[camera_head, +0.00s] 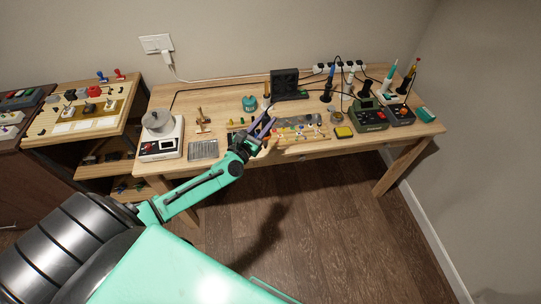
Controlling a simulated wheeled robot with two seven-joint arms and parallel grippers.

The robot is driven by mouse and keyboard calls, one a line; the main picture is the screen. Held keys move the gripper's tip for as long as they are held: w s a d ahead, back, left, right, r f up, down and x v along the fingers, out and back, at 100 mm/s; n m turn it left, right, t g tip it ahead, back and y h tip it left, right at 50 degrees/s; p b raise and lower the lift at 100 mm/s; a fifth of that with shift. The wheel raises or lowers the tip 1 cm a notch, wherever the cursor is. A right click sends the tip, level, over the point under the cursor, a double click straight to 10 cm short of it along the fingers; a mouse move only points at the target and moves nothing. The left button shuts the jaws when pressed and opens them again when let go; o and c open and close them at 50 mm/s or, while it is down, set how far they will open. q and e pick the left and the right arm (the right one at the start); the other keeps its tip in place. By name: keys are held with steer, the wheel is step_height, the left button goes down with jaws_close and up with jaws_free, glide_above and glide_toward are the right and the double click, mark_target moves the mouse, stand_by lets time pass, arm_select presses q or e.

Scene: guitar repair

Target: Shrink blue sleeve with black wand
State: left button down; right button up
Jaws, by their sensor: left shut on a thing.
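My left gripper (262,127) is over the front middle of the wooden workbench (222,94). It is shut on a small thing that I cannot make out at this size. Beside and behind it lies a work area with several small coloured parts (300,133). I cannot single out the blue sleeve among them. A black wand-like tool (327,92) with a cord stands upright at the back right of the bench, apart from my gripper. Another dark upright tool (365,89) stands to its right. My right gripper is not in view.
A green station (371,117), a teal-handled iron (389,78) and a yellow sponge tray (343,132) crowd the bench's right side. A white device with a round pot (160,136) stands at the left. A black fan-like box (285,84) is at the back.

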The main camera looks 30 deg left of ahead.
arm_select(q)
steer(key=w+a+r+y+p, duration=0.2)
steer(key=w+a+r, duration=0.4)
steer(key=a+r, duration=0.2)
step_height(320, 180, down, 9)
steer(key=b, duration=0.9)
steer(key=shift+w+a+r+n+t, duration=0.2)
steer(key=shift+n+t, duration=0.1)
steer(key=shift+n, duration=0.1)
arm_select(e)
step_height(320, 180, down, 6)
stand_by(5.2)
